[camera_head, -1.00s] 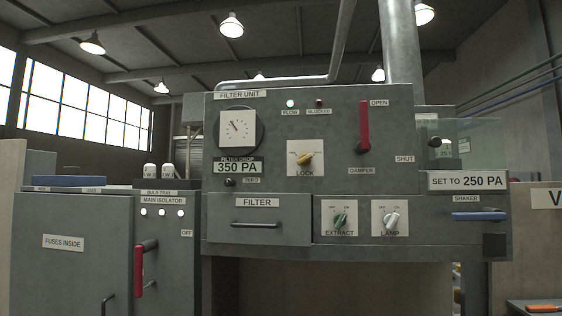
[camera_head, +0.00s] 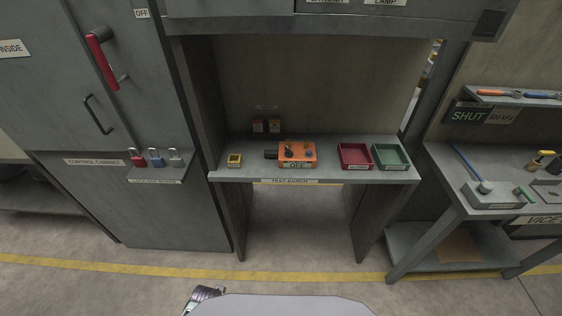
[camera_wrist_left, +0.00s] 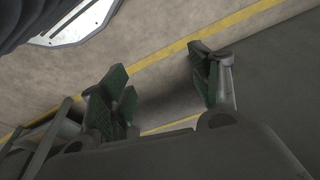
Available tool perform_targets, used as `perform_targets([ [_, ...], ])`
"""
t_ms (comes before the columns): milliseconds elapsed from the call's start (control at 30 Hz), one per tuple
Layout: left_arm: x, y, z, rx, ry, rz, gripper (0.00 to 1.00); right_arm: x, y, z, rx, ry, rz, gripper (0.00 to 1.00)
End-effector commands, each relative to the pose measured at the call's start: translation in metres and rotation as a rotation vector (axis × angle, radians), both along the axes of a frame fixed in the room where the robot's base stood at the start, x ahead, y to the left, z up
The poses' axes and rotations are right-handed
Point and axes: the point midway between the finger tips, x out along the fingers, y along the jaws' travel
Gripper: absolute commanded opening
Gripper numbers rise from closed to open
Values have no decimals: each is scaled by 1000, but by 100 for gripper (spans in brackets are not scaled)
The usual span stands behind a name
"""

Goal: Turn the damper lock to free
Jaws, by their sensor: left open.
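The damper lock, a yellow knob labelled LOCK on the filter unit, is outside the head view now. Only the lower edge of the grey filter unit (camera_head: 240,22) shows at the top. My left gripper (camera_wrist_left: 160,82) is open and empty in the left wrist view, with bare floor and a yellow line beyond its dark green finger pads. It is well away from the filter unit's front. A small metallic part of mine shows at the bottom of the head view. My right gripper is not in view.
A test bench (camera_head: 330,174) holds an orange box (camera_head: 297,155), a red tray (camera_head: 355,168) and a green tray (camera_head: 391,168). A vice bench (camera_head: 440,170) stands at right. Floor in front is clear.

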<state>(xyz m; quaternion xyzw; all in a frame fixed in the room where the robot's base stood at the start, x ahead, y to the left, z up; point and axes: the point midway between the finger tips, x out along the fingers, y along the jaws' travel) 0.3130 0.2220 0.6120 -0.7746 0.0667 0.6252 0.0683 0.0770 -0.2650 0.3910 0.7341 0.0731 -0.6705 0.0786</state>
Motion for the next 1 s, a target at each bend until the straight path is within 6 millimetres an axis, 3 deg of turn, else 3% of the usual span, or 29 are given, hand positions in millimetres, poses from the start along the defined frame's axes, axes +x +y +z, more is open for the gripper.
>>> perform_targets([
  [567, 61, -14, 163, -7, -90, -45, 62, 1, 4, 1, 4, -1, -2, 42],
  [900, 106, -35, 288, -2, -209, -179, 62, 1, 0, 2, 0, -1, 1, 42],
  [1000, 119, -44, 318, 4, -247, -235, 62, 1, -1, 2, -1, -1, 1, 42],
])
